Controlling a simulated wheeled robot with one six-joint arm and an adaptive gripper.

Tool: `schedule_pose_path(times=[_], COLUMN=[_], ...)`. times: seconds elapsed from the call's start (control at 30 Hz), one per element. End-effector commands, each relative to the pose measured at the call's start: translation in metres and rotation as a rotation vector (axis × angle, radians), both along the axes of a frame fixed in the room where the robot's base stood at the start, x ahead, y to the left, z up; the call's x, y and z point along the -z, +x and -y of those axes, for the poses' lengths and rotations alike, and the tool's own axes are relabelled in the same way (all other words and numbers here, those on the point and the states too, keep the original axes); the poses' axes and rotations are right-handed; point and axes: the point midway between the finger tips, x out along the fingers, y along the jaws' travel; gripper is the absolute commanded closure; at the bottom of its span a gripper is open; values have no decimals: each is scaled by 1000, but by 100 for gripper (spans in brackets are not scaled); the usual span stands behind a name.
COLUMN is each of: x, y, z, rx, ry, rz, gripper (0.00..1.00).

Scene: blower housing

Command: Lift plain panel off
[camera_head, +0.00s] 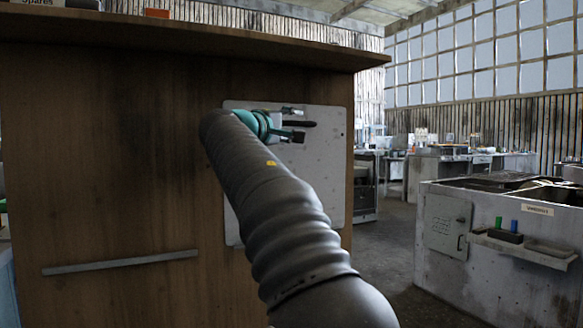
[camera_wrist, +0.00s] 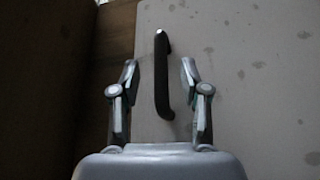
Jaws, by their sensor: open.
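The plain panel (camera_head: 322,185) is a pale grey, speckled sheet standing upright against the brown wooden housing (camera_head: 110,190). It fills much of the wrist view (camera_wrist: 250,80). A black bar handle (camera_wrist: 162,75) is on its face; its dark end also shows in the head view (camera_head: 304,124). My gripper (camera_head: 294,124) is open at the panel's upper part. In the wrist view the handle lies between the two fingers (camera_wrist: 160,80), with a gap on each side. I cannot tell how deep the handle sits between them. My arm hides the panel's lower left part.
A metal strip (camera_head: 120,262) runs across the lower front of the housing, and a top board (camera_head: 200,42) overhangs it. A grey cabinet (camera_head: 490,250) with a small shelf (camera_head: 522,246) stands at right. Open floor (camera_head: 385,245) lies between them.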

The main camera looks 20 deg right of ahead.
Motion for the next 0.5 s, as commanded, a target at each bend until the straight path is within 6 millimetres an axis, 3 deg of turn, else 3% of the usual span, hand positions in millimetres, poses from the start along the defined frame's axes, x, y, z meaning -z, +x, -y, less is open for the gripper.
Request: schedule_pose_path(times=[0.23, 0.5], x=[-4, -4], y=[20, 22], z=[29, 32], rx=[3, 0], ry=[0, 0], rz=[-2, 0], gripper=[54, 54])
